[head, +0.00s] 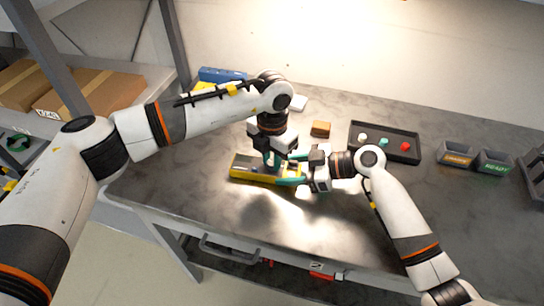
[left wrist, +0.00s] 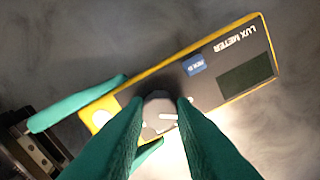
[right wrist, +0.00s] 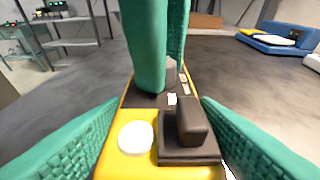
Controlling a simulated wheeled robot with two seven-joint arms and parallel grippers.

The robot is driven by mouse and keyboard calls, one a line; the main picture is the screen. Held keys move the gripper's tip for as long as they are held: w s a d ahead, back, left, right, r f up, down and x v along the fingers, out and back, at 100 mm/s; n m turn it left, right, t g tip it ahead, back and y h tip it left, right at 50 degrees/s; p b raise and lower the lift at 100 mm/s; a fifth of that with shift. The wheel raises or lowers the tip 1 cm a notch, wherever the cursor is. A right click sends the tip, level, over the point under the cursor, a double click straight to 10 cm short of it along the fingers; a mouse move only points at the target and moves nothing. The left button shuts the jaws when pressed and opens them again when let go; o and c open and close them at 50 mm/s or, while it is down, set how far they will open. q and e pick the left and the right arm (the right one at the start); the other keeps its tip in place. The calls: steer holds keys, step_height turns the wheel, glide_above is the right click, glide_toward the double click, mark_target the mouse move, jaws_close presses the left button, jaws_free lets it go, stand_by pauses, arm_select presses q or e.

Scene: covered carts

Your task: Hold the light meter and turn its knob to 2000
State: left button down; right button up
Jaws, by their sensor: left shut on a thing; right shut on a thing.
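The light meter (head: 240,172) is a yellow and dark grey box lying on the grey cart top, marked LUX METER in the left wrist view (left wrist: 222,68). It has a dark display, a blue button (left wrist: 194,65) and a round grey knob (left wrist: 160,113) with a white pointer line. My left gripper (head: 272,158) comes from above, its green fingers shut on the knob. My right gripper (head: 292,169) is shut on the meter's end from the side, near the white dome (right wrist: 136,138) and a black block (right wrist: 187,135). The scale numbers around the knob cannot be read.
A black tray (head: 412,159) with small coloured pieces lies to the right, with two grey bins (head: 456,153) farther right. A brown block (head: 320,129) stands behind the grippers. A blue object (head: 222,75) is at the back left. The cart's front right is clear.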

arm_select(q)
steer(key=m, duration=0.4)
steer(key=shift+m, duration=0.3)
steer(key=m, duration=0.3)
steer(key=shift+m, duration=0.4)
steer(key=m, duration=0.3)
steer(key=shift+m, duration=2.1)
steer(key=c, duration=1.2)
jaws_free()
